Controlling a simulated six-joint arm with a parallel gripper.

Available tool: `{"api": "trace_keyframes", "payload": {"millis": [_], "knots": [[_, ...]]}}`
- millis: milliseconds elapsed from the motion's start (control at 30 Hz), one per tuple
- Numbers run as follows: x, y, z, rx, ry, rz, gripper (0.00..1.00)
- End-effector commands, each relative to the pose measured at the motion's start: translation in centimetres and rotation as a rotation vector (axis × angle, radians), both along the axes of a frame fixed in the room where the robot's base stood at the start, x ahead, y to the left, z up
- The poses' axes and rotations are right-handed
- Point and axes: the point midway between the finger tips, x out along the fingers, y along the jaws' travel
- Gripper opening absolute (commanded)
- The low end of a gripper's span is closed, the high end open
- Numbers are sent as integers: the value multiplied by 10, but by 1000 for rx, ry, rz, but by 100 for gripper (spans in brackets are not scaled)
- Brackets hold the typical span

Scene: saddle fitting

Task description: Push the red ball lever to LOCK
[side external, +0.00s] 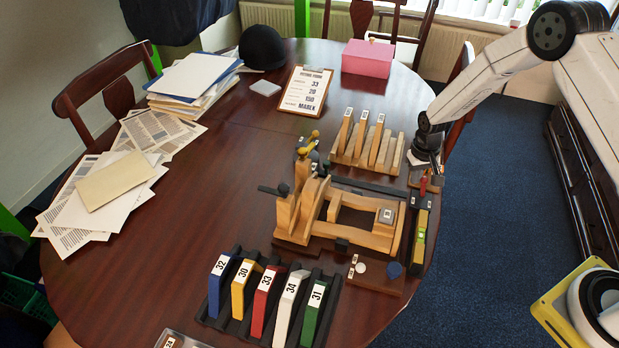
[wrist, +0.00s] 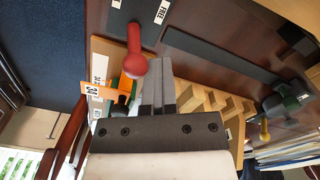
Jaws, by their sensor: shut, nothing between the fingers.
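The red ball lever (wrist: 134,62) shows in the wrist view, just left of my fingertips, with its ball end toward me. Its red arm runs up onto a dark strip, near a white label reading FREE (wrist: 163,11). In the side view the red lever (side external: 423,186) is small, at the table's right edge below my gripper (side external: 428,162). My gripper (wrist: 158,72) is shut and empty, its fingertips close beside the ball. I cannot tell whether they touch. I cannot make out a LOCK label.
The wooden saddle fixture (side external: 340,222) stands left of the lever, with a slotted wooden rack (side external: 366,150) behind it. A green-yellow level (side external: 420,238) lies in front. An orange tag (wrist: 97,88) is left of my fingers. A rack of numbered blocks (side external: 268,300) stands nearer.

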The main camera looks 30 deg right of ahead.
Motion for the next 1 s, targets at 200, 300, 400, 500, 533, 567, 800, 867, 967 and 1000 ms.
{"api": "trace_keyframes", "payload": {"millis": [200,300,400,500,533,567,800,867,967,1000], "knots": [[-7,-4,-3,0,8,-2,0],[-9,-6,-4,0,9,-3,0],[-11,-7,-4,1,10,-3,0],[-12,-9,-4,1,11,-2,0],[-13,-9,-4,1,11,-2,0],[-13,-10,-4,1,11,-2,0],[-11,-9,-3,1,6,-1,0],[-10,-8,-2,0,5,-1,0],[-8,-7,-2,0,5,-1,0],[-7,-6,-2,0,4,-1,0]]}}
